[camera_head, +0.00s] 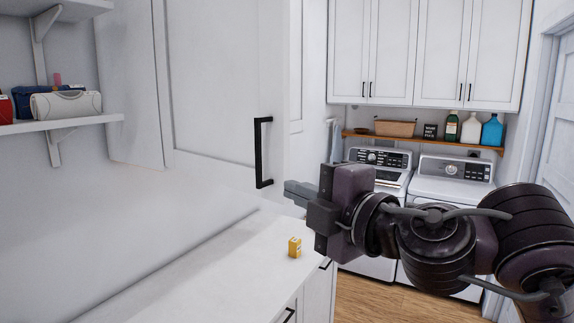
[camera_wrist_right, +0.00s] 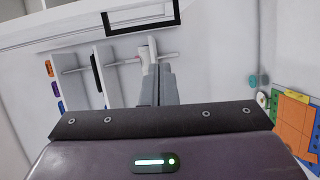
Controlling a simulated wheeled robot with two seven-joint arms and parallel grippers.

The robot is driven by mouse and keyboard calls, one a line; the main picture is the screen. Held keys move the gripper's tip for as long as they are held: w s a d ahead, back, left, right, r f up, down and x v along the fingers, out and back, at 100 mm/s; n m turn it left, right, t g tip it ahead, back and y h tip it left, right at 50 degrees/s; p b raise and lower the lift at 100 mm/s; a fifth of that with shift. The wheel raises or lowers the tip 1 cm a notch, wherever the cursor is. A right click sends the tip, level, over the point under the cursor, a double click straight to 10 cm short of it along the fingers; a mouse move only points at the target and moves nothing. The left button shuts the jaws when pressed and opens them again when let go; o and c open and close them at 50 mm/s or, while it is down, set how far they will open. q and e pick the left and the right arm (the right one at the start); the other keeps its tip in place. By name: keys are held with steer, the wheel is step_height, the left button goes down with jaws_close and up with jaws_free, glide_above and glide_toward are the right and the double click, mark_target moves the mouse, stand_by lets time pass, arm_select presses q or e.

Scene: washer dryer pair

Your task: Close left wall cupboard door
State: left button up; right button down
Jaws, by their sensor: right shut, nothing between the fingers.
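The white left wall cupboard door (camera_head: 222,85) hangs above the counter in the head view, with a black bar handle (camera_head: 258,155) low near its right edge. How far the door stands open is hard to tell. My right gripper (camera_head: 288,188) is shut and empty, its grey fingertips just right of the handle's lower end. I cannot tell whether they touch the door. In the right wrist view, the closed fingers (camera_wrist_right: 158,85) point away from the camera towards pale surfaces and black bars. My left gripper is not in view.
A white counter (camera_head: 170,275) runs below the door, with a small yellow box (camera_head: 295,247) on it. Shelves with bags (camera_head: 66,104) are at the left. A washer and dryer (camera_head: 450,180) stand behind my right arm, under closed white cupboards (camera_head: 440,50).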

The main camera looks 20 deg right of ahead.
mark_target(288, 163)
steer(key=shift+h, duration=0.3)
steer(key=w+p, duration=0.1)
steer(key=w, duration=0.2)
steer(key=w+d+r+p, duration=0.1)
steer(key=w, duration=0.2)
steer(key=w+p, duration=0.1)
steer(key=w, duration=0.2)
steer(key=shift+w+d+r, duration=0.2)
steer(key=shift+w+r, duration=0.2)
steer(key=shift+w+d, duration=0.1)
steer(key=shift+d, duration=0.4)
steer(key=shift+a, duration=0.1)
steer(key=shift+w+a, duration=0.1)
